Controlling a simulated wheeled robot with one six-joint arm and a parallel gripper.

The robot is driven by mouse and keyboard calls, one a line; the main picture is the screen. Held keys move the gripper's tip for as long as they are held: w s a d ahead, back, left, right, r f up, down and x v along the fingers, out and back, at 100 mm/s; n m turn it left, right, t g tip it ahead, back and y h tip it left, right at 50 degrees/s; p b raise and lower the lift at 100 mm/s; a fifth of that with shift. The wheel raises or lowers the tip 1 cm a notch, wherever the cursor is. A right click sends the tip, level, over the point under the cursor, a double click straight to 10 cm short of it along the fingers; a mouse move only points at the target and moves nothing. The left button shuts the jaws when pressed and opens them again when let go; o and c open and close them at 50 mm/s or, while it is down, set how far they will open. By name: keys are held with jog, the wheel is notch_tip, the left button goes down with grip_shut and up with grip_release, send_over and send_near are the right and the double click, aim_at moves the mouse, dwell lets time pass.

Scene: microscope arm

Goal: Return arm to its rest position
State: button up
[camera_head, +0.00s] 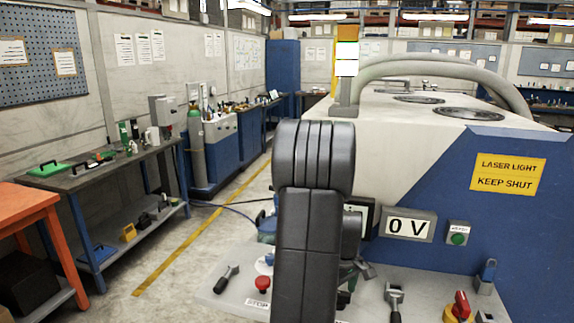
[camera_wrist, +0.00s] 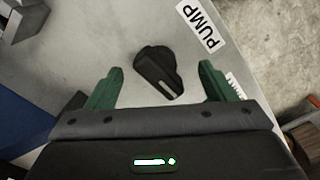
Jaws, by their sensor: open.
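My gripper (camera_wrist: 161,71) is open in the wrist view, with two green fingers spread apart. A black knob (camera_wrist: 158,73) with a pale mark lies in the gap between the fingertips as seen from the wrist. No contact with the fingers shows, and the height above the knob cannot be told. The knob sits on a light grey panel (camera_wrist: 95,40) beside a PUMP label (camera_wrist: 201,27). In the head view my dark arm stands upright in the middle and hides most of my gripper and the panel behind it.
The head view shows a red button (camera_head: 262,284), a lever (camera_head: 227,279), a switch handle (camera_head: 394,297) and a red-yellow rotary switch (camera_head: 459,307) on the panel. The blue-white laser machine (camera_head: 430,150) rises behind. Open floor (camera_head: 190,270) and a workbench (camera_head: 90,175) lie left.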

jog(key=n+p, duration=0.1)
jog(key=n, duration=0.3)
jog(key=shift+n+p, duration=0.45)
jog(key=shift+n, duration=1.15)
